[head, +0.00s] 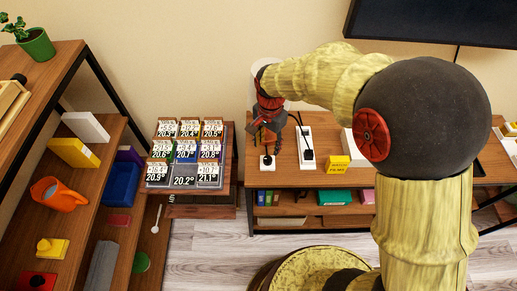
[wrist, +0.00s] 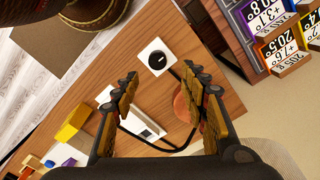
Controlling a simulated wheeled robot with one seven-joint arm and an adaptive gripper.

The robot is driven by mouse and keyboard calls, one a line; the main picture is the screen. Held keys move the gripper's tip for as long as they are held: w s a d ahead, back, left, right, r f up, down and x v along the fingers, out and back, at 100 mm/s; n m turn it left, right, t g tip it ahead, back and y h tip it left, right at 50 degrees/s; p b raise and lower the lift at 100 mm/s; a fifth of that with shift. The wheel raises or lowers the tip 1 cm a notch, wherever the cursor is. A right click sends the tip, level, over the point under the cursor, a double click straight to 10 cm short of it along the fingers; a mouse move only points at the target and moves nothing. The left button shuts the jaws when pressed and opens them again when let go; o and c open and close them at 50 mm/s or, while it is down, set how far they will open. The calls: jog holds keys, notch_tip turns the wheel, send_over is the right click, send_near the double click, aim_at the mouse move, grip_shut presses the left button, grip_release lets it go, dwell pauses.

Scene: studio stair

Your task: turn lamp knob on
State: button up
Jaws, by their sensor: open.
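A black round knob on a small white square box (wrist: 146,48) lies beyond and between my fingertips in the wrist view, with a light mark across its face. In the head view the white box (head: 267,163) stands at the front edge of the wooden cabinet top, just below my gripper (head: 262,130). In the wrist view my gripper (wrist: 160,74) is open and empty, its fingers either side of the line to the knob and apart from it. A reddish-brown round base (wrist: 183,104), seemingly the lamp's, is partly hidden by the right finger. A pale shade (head: 262,66) shows behind my arm.
A white power strip (head: 306,146) with a black cable stands right of the knob box. A rack of numbered cards (head: 185,152) stands left. Shelves (head: 65,180) with small items fill the far left.

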aim_at(268, 158)
jog(key=shift+s+f+m, duration=0.1)
jog(key=shift+s+m, duration=0.05)
jog(key=shift+m, duration=0.45)
jog(key=shift+f, duration=0.35)
notch_tip(268, 158, down, 7)
jog(key=b, duration=0.2)
jog(key=shift+d+b, duration=0.1)
jog(key=shift+b, duration=0.2)
jog(key=shift+c, duration=0.4)
grip_shut()
